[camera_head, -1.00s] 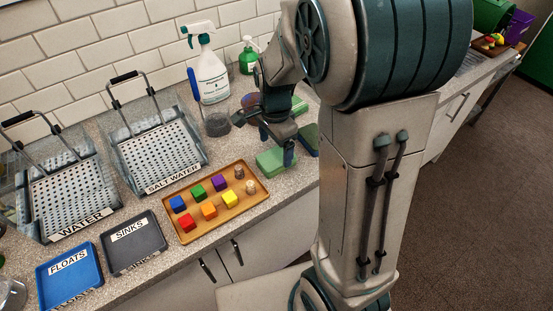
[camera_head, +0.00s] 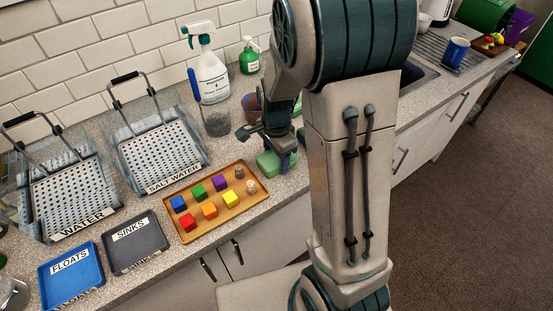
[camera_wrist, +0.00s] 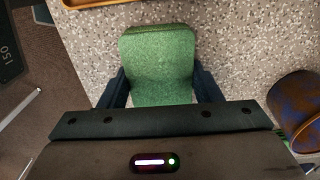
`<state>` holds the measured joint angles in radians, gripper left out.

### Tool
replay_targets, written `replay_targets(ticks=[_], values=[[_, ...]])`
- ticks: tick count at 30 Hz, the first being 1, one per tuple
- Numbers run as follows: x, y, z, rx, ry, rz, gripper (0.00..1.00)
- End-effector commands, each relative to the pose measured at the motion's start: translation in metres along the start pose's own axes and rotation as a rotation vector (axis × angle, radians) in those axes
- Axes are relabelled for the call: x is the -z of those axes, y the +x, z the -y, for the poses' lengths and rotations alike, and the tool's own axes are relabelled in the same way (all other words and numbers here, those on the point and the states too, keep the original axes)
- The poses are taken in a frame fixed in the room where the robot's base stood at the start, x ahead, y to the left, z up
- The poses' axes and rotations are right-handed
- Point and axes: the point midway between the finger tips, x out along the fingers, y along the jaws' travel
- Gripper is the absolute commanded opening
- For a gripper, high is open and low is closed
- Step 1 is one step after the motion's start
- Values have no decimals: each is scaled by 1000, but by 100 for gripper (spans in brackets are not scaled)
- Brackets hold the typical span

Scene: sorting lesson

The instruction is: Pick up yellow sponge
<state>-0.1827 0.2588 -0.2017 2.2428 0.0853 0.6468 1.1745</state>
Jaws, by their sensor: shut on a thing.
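My gripper (camera_head: 272,148) is low over the counter, right of the brown tray. Its fingers are shut on a green sponge (camera_head: 267,166), one on each side. In the wrist view the green sponge (camera_wrist: 158,55) lies between the two dark fingers, its far part sticking out beyond them. I cannot tell whether it is clear of the counter. I see no yellow sponge in either view; the counter behind my arm is partly hidden.
The brown tray (camera_head: 183,233) holds several coloured cubes and small pieces. Bins marked WATER (camera_head: 70,190) and SALT WATER (camera_head: 160,150) stand left, with trays marked FLOATS (camera_head: 72,279) and SINKS (camera_head: 133,245) before them. A spray bottle (camera_head: 211,80) and a blue-brown pot (camera_wrist: 297,103) stand nearby.

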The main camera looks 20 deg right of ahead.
Motion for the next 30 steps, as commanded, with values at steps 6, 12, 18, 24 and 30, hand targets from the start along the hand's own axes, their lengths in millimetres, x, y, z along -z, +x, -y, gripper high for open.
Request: replay_targets(ticks=[6,12,18,24,30], values=[[0,-2,0,1,0,0,34],[0,-16,1,5,-1,-1,34],[10,-46,-1,5,6,-1,34],[55,-72,-12,3,6,-2,34],[92,-96,-20,2,3,-2,34]])
